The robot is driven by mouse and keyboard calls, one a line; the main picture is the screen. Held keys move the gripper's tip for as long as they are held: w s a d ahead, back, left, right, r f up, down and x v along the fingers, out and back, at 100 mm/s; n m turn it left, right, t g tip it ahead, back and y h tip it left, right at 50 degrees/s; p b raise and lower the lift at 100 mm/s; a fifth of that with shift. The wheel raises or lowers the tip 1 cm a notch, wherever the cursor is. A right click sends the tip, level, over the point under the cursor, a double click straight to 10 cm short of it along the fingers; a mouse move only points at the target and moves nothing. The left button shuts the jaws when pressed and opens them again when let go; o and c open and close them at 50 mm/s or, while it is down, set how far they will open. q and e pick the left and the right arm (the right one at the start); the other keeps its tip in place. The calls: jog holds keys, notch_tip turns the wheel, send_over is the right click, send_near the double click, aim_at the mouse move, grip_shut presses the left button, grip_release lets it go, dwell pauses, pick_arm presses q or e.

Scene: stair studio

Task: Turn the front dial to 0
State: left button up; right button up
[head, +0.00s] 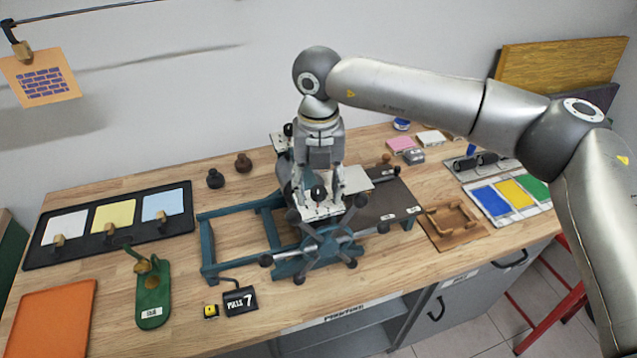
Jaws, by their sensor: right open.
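The front dial (318,193) appears to be the small black knob on a white plate of the teal press in the middle of the bench. Its number marks are too small to read. My right gripper (321,186) points down over this plate. Its fingers are open and stand to either side of the knob. I cannot tell whether they touch it. A similar black knob (288,129) sits on another white plate farther back, partly hidden by my right gripper. My left gripper is not in view.
The press has a spoked hand wheel (326,246) at its front. A "PULLS 7" counter (240,301) and a green bell-like stand (152,293) are at front left. A tray of coloured pads (511,197) is at right. The wooden bench (414,279) is bare at front right.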

jog(key=c, duration=1.1)
jog(key=shift+o, duration=0.2)
jog(key=shift+f+n+b, duration=0.15)
jog(key=shift+n+b, duration=0.45)
jog(key=shift+b, duration=0.25)
jog(key=n+b, duration=0.5)
jog(key=n, duration=0.1)
jog(key=shift+n, duration=0.4)
jog(key=n+b, duration=0.1)
jog(key=n, duration=0.2)
jog(key=shift+n+b, duration=0.3)
jog(key=shift+b, duration=0.1)
jog(key=n, duration=0.4)
jog(key=shift+r+n+b, duration=0.2)
jog(key=shift+n+b, duration=0.1)
jog(key=shift+b, duration=0.1)
jog(key=n, duration=0.9)
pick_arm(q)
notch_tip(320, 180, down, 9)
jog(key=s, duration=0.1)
pick_arm(e)
jog(key=n, duration=0.4)
jog(key=shift+n, duration=0.3)
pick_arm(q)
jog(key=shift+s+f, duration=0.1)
